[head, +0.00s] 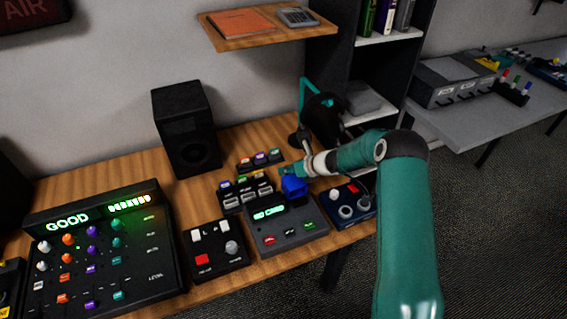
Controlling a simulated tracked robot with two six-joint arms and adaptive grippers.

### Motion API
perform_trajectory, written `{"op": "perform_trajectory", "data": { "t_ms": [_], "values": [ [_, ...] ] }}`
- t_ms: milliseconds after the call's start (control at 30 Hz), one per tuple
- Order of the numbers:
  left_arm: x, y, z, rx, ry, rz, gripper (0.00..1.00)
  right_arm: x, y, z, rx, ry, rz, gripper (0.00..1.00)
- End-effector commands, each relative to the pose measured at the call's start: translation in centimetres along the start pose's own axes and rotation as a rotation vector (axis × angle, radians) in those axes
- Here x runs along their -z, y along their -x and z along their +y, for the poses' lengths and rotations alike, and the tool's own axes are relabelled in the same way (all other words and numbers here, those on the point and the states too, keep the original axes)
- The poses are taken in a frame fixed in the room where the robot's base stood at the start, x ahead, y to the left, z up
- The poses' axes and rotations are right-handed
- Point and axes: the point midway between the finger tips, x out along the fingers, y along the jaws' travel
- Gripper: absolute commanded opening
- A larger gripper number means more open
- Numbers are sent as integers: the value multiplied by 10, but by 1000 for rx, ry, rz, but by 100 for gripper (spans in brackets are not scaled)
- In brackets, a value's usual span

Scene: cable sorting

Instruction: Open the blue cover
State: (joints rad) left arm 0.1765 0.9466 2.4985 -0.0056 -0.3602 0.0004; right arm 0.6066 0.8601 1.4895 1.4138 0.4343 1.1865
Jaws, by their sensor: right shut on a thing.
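The blue cover (294,187) is a small bright blue piece at the back right of the grey card box (285,235), beside its green-lit display. My right arm reaches in from the lower right. My right gripper (287,174) is at the blue cover and shut on it; its fingertips are small and partly hidden. I cannot tell how far the cover is tilted or what lies under it. My left gripper is not in view.
A black box with a red button (203,259) and a large lit panel (100,250) stand left. A dark blue box with round knobs (350,204) is right. Behind are a row of slots (246,193), a speaker (186,130) and a lamp (303,135).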

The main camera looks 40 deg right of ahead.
Motion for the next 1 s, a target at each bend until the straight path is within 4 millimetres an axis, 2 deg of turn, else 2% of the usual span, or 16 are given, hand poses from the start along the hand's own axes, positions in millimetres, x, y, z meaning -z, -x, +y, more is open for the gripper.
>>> {"op": "perform_trajectory", "data": {
  "t_ms": [33,500,533,667,1000],
  "values": [
    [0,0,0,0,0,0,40,19,-3,-2,2,-23,35,0],
    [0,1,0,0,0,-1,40,23,-2,-3,2,-27,48,0],
    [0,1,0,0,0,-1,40,22,-2,-3,2,-27,48,25],
    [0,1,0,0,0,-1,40,23,-2,-3,2,-26,48,46],
    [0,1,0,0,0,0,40,22,-2,-2,1,-24,48,46]
  ]
}}
